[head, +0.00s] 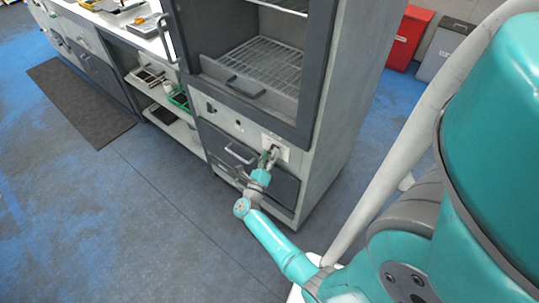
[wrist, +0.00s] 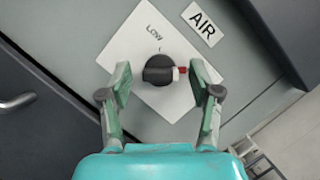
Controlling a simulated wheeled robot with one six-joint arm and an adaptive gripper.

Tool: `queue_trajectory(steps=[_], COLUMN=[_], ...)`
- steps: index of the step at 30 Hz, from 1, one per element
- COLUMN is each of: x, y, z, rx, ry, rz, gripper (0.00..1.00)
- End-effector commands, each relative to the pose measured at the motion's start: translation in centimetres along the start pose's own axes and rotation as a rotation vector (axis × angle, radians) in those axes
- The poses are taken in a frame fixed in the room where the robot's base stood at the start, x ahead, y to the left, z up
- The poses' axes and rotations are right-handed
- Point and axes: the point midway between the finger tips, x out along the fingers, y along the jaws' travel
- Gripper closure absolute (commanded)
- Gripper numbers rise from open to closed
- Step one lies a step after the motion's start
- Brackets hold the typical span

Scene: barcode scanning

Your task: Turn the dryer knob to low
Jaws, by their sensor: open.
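The dryer (head: 250,115) is a tall grey cabinet with an open-fronted upper chamber. In the wrist view its black knob (wrist: 157,68) sits on a white plate (wrist: 125,45) that appears tilted. My gripper (wrist: 160,80) is open, with one finger on each side of the knob and a visible gap to each.
An AIR label (wrist: 202,24) is beside the plate. Dark drawers with handles (head: 240,153) lie below the panel. A wire rack (head: 262,65) is inside the chamber. A counter with shelves (head: 160,95) stands left, red and grey bins (head: 408,38) behind right.

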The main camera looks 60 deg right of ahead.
Motion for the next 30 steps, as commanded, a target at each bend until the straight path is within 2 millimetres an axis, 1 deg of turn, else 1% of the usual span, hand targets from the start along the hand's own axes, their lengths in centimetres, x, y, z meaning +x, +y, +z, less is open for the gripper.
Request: queue_trajectory(steps=[5,8,9,11,12,13,23,30], x=[0.0,-0.02,-0.02,-0.02,-0.02,-0.02,-0.02,0.0], y=[0.0,0.0,0.0,0.0,0.0,0.0,-0.03,-0.12], z=[0.01,0.01,0.01,0.01,0.02,0.02,-0.02,0.01], rx=[0.0,0.0,0.0,0.0,0.0,0.0,-0.033,-0.154], ry=[0.0,0.0,0.0,0.0,0.0,0.0,0.001,0.0], rz=[0.0,0.0,0.0,0.0,0.0,0.0,0.013,0.064], gripper=[0.37,0.6,0.7,0.85,0.95,0.97,0.97,0.97])
